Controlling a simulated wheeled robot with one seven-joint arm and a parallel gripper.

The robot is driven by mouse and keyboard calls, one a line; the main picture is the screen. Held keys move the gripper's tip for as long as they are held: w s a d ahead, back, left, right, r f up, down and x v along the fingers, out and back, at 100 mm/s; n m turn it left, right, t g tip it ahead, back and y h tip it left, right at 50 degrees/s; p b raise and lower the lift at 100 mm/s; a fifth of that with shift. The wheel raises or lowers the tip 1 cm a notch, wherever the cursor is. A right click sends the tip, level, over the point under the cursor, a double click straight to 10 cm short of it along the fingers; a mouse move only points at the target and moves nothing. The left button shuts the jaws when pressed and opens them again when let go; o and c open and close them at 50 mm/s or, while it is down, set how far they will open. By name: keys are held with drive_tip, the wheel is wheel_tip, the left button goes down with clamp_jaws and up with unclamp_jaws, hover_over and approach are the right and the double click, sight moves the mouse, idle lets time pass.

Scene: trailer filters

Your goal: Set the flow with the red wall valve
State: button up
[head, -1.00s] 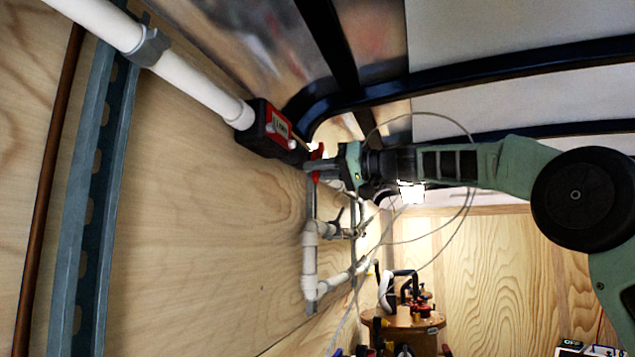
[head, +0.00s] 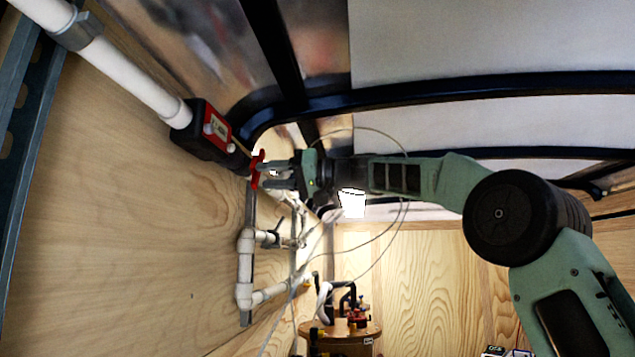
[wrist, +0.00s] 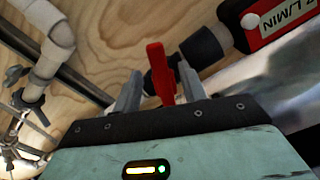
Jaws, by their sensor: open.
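The red wall valve (head: 257,168) sits on the pipe at the wooden left wall, below and right of the flow meter. In the wrist view its red handle (wrist: 160,72) stands between the two fingers. My gripper (head: 270,170) is open, with its fingertips at the valve; in the wrist view the gripper (wrist: 155,88) has one finger on each side of the handle. A gap shows on the left side of the handle; contact on the right side is hard to tell. The flow meter (head: 206,133), red and black, also shows in the wrist view (wrist: 262,22), marked L/MIN.
White pipes (head: 246,270) run along the wall below the valve. A thin cable loops around my wrist. A round wooden stand (head: 340,331) with tools is at the lower middle. Dark window frames (head: 440,98) curve above my arm.

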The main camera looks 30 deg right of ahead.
drive_tip(key=b+v, duration=0.5)
drive_tip(key=v, duration=0.9)
